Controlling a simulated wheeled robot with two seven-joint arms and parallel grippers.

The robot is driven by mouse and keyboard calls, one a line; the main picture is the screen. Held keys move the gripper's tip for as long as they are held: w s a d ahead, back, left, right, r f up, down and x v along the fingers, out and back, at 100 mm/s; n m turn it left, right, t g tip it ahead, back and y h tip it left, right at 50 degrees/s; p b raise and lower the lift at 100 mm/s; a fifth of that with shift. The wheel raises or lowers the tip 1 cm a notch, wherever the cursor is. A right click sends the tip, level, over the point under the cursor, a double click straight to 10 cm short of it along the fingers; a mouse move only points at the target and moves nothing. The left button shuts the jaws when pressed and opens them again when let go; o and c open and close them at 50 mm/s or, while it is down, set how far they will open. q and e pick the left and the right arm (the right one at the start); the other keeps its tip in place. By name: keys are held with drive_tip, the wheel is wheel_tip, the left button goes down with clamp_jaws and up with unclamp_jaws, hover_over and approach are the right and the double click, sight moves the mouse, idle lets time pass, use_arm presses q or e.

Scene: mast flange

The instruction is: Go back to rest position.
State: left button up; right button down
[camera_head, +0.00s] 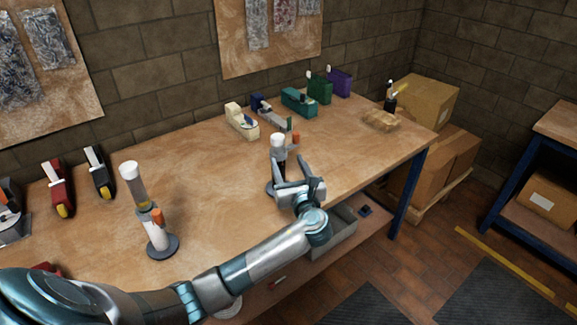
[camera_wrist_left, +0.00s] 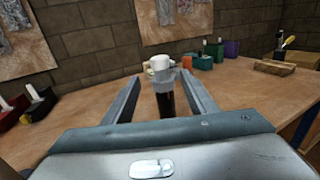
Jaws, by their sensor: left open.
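My left gripper (camera_head: 300,187) is open at the front right of the wooden workbench (camera_head: 220,200). Its two fingers also show in the left wrist view (camera_wrist_left: 166,100), spread apart. A similar post with a white cap (camera_head: 137,184) and an orange part stands on a round dark base at the left. My right gripper is not in view.
Along the back stand a cream dispenser (camera_head: 241,121), a teal box (camera_head: 298,102), a green box (camera_head: 319,88) and a purple box (camera_head: 339,82). Red (camera_head: 62,190) and black (camera_head: 99,173) tools lie at left. Cardboard boxes (camera_head: 425,103) stand right of the bench. The bench middle is clear.

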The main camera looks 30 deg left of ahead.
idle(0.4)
use_arm(q)
drive_tip(key=s+d+f+n+g+h, duration=0.3)
drive_tip(key=s+f+n, duration=0.3)
drive_tip(key=s+f, duration=0.3)
drive_tip(key=s+d+f+n+g+h, duration=0.25)
drive_tip(key=s+f+n+h, duration=0.2)
drive_tip(key=s+f, duration=0.45)
drive_tip(key=s+d+f+n+g+h, duration=0.1)
drive_tip(key=s+d+n+h, duration=0.15)
drive_tip(key=s+n, duration=0.45)
drive_tip(key=s+d+f+n+g+h, duration=0.1)
drive_tip(key=s+d+n, duration=0.25)
drive_tip(key=s, duration=0.65)
drive_tip(key=s+d+f+n+g+h, duration=0.2)
drive_tip(key=s+d+n, duration=0.2)
drive_tip(key=s, duration=0.5)
wheel_tip(320, 180, down, 30)
drive_tip(key=s+g+b, duration=0.1)
drive_tip(key=s+a+f+g+b, duration=0.1)
drive_tip(key=s+a+f, duration=0.2)
drive_tip(key=s+f, duration=1.4)
drive_tip(key=shift+s+f, duration=0.4)
drive_tip(key=shift+f, duration=0.05)
